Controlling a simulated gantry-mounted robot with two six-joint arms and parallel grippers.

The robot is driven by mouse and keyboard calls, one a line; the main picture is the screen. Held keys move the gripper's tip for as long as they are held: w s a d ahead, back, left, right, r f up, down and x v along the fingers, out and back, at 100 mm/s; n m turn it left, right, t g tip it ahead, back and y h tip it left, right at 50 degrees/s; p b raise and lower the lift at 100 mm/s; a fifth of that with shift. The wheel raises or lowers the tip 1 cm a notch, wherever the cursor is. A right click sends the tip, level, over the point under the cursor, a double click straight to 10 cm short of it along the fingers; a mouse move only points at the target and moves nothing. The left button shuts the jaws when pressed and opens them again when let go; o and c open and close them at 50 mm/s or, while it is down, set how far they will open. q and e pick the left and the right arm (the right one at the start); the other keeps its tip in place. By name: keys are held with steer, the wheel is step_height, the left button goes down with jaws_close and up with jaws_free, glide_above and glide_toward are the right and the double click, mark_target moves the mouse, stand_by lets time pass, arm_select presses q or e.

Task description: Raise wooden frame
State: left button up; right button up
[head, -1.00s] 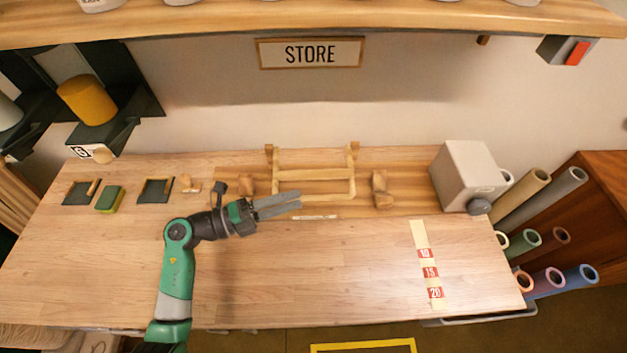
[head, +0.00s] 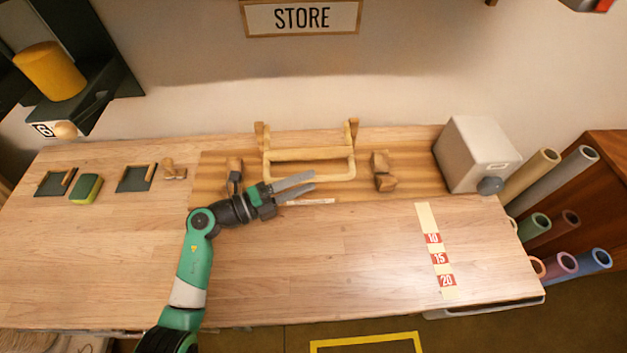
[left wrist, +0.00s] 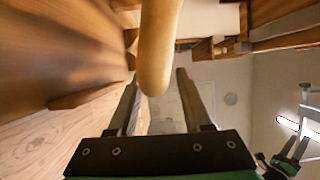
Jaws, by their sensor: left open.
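The wooden frame (head: 308,154) stands at the back middle of the table, with posts at its back corners and a rounded front bar. My left gripper (head: 312,181) is open at the frame's front bar, its fingers pointing right in the head view. In the left wrist view, a rounded wooden bar (left wrist: 158,45) reaches down between the open left fingers (left wrist: 160,85). Contact with the fingers cannot be told. What seems to be my right gripper (left wrist: 295,152) shows small at the right edge of the left wrist view; its jaw state is unclear.
Wooden blocks (head: 381,162) stand beside the frame. A grey box with a knob (head: 474,150) is at the back right. A numbered strip (head: 424,218) lies on the table (head: 340,260). A green sponge (head: 86,188) lies at left. The front middle is clear.

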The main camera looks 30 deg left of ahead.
arm_select(q)
steer(key=shift+x, duration=1.4)
jaws_close()
